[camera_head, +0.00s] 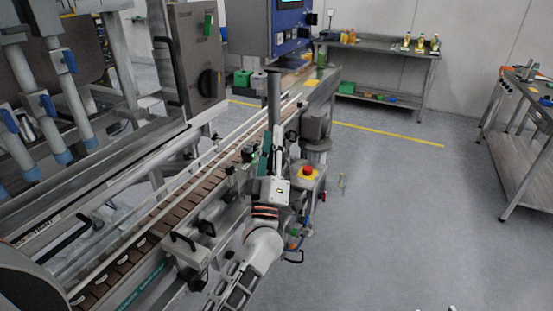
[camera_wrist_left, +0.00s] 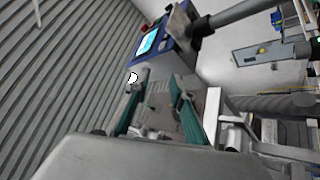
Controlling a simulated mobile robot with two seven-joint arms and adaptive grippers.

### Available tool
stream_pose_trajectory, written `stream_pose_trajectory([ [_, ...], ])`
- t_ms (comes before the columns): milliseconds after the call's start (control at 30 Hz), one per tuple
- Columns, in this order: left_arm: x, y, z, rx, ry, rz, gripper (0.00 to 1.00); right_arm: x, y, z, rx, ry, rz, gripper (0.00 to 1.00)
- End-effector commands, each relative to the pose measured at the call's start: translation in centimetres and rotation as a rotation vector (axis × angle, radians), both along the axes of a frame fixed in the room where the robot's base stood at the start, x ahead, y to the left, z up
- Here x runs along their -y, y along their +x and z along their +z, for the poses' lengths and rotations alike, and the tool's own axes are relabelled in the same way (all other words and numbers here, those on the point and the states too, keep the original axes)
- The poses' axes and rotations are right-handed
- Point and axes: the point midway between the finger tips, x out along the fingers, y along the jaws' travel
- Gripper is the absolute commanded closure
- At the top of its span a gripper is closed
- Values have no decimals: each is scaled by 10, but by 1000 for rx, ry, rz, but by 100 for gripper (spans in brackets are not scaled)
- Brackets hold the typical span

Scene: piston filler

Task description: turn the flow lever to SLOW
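No part marked SLOW is readable, and I cannot tell for sure which part is the flow lever. Blue-handled levers (camera_head: 69,60) sit on the filler's pipes at the far left. A black rotary handle (camera_head: 209,83) is on the grey cabinet. My left gripper (camera_head: 272,143) is over the conveyor's near side, apart from the blue levers and the cabinet. In the left wrist view, its two teal-edged fingers (camera_wrist_left: 160,108) stand apart with nothing held between them. My right gripper is not clearly seen; only small pale bits show at the head view's bottom edge.
The slatted conveyor (camera_head: 160,222) runs diagonally, with rails and clamps along it. A blue control box with a screen (camera_head: 290,22) stands beyond my left gripper. A red emergency button (camera_head: 308,171) is close to its right. Tables stand at the back and right; the floor between is clear.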

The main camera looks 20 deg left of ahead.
Motion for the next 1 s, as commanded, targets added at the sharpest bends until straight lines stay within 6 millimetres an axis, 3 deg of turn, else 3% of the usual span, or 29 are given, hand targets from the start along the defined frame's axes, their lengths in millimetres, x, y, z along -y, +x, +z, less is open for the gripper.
stream_pose_trajectory([
  [200, 11, -6, -32, -82, 81, -22, 76, 0, 0, 1, 0, 0, 0, 60],
  [400, 16, -10, -46, -120, 119, -35, 76, 0, 0, 1, 0, 0, 0, 60],
  [1000, 16, -9, -46, -119, 120, -35, 76, 0, 0, 0, -1, 0, 0, 60],
])
